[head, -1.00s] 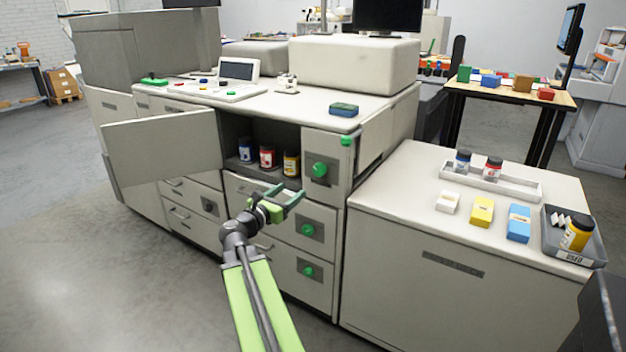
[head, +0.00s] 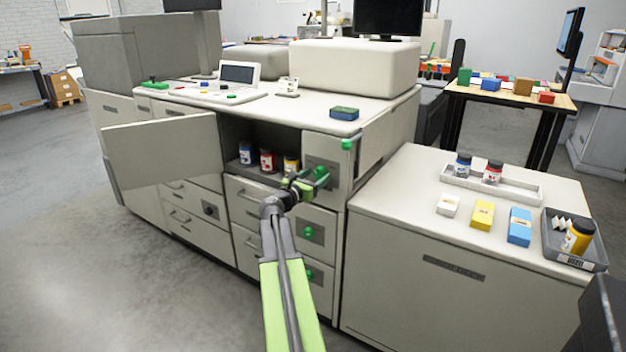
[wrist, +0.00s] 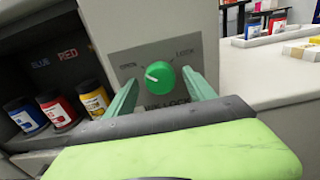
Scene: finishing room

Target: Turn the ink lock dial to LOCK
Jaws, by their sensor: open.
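The ink lock dial (wrist: 160,77) is a round green knob on a grey plate (wrist: 142,57) in the wrist view. The plate reads OPEN at upper left and LOCK at upper right. The dial's white mark points left, toward the OPEN side. The lower label, INK LOCK, is partly covered by my gripper. My gripper (wrist: 160,80) is open, with one finger on each side of the dial. I cannot tell whether the fingers touch it. In the head view my gripper (head: 306,180) is at the dial's panel and partly hides it.
Blue, red and yellow ink bottles (wrist: 55,109) stand in the open compartment left of the dial. Its door (head: 160,148) stands open to the left. Another green knob (head: 308,232) is below. A low cabinet (head: 445,270) with bottles, boxes and a tray is at right.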

